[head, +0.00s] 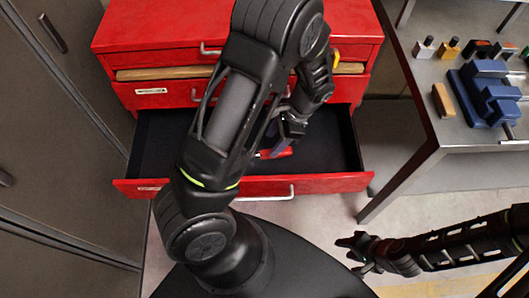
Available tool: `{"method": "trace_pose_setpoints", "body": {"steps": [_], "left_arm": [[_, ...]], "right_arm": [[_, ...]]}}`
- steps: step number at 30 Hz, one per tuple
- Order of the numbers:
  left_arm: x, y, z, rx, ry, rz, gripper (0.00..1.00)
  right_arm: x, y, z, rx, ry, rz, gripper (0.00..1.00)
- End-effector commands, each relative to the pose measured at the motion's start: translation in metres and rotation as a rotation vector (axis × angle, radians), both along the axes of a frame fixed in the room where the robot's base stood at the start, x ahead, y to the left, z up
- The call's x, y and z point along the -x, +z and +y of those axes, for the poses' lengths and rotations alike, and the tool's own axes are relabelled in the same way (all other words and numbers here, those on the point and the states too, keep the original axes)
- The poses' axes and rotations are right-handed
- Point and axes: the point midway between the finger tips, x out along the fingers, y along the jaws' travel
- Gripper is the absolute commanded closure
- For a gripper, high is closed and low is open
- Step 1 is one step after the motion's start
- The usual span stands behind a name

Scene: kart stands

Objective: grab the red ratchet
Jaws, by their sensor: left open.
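A red object (276,154), which looks like the red ratchet, lies in the open drawer (165,150) near its front right. Only part of it shows, because my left arm and gripper cover the rest. My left gripper (282,140) is open and reaches down into the drawer, right at the red object. I cannot tell whether its fingers touch it. My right gripper (352,254) is open and empty, low over the floor to the right of the drawer.
The red cabinet (150,40) has a wooden strip (165,73) above the open drawer. On the right, a metal table (470,135) holds a blue vise (490,98), a wooden block (443,100) and several small bottles. A grey locker (60,110) stands at left. The drawer's left part looks empty.

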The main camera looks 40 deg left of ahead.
Motion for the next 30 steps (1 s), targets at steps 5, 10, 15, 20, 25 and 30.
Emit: {"method": "trace_pose_setpoints", "body": {"steps": [5,10,15,20,25,30], "left_arm": [[0.002,-0.006,0.002,0.001,0.000,-0.001,0.47],[0.001,-0.005,0.002,0.001,0.000,-0.001,0.47],[0.005,-0.012,0.004,-0.002,0.000,0.003,0.47],[0.015,-0.033,0.009,-0.002,0.001,0.004,0.47],[0.018,-0.051,0.014,-0.001,0.001,0.000,0.47],[0.018,-0.053,0.015,0.000,0.001,-0.002,0.47]], "right_arm": [[0.000,0.000,0.000,0.001,0.000,0.000,0.64],[0.000,0.000,0.000,0.001,0.000,0.001,0.64],[0.001,0.004,0.000,0.001,-0.001,0.001,0.64],[0.001,0.010,0.000,0.002,-0.001,0.004,0.64],[0.001,0.010,-0.001,0.003,-0.002,0.004,0.64],[0.002,0.010,-0.001,0.003,-0.002,0.004,0.64]]}}
